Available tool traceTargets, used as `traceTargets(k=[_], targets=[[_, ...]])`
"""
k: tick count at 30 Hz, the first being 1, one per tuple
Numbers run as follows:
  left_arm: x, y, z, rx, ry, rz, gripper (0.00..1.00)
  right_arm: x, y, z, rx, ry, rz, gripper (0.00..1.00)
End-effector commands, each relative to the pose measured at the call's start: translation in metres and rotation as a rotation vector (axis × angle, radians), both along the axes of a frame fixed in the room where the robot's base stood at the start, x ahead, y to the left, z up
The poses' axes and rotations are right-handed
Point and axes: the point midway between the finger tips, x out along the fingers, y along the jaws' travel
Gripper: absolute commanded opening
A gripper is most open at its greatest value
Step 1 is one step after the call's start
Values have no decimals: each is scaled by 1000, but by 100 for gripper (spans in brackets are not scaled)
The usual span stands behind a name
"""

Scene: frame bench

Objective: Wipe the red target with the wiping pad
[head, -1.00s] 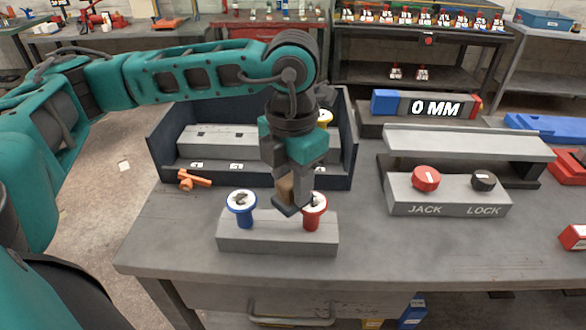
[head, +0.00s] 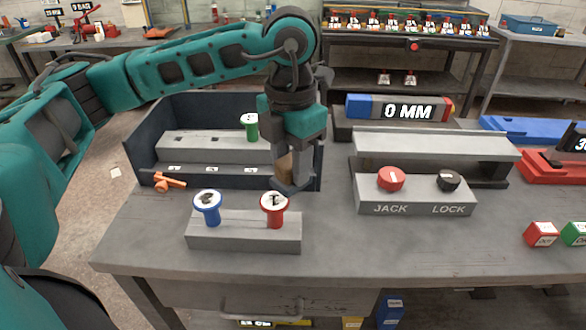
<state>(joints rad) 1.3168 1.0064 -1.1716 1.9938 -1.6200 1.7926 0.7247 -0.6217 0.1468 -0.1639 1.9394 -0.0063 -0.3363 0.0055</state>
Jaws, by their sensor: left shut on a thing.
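The red target (head: 275,212) is a short red post with a round white top that carries a dark smudge. It stands upright at the right of a low grey block (head: 245,238). My left gripper (head: 290,167) points down and is shut on the brown grip of the wiping pad (head: 292,187), a dark grey slab. In the head view the pad is just behind and right of the red target's top. Its height and any contact with the target cannot be told. My right gripper is out of view.
A blue post (head: 208,208) with a marked white top shares the block. Behind is a dark open-fronted bin (head: 145,150) with a green post (head: 249,128). An orange part (head: 168,182) lies left. A JACK/LOCK box (head: 415,205) stands right. The front bench strip is clear.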

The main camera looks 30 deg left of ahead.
Motion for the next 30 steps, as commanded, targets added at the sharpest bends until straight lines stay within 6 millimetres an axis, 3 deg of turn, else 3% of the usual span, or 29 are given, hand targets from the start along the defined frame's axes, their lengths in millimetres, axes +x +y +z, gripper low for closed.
traceTargets(k=[13,30], targets=[[6,9,42,0,-2,-2,14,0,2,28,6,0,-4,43],[6,10,44,0,-1,-2,14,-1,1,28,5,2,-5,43]])
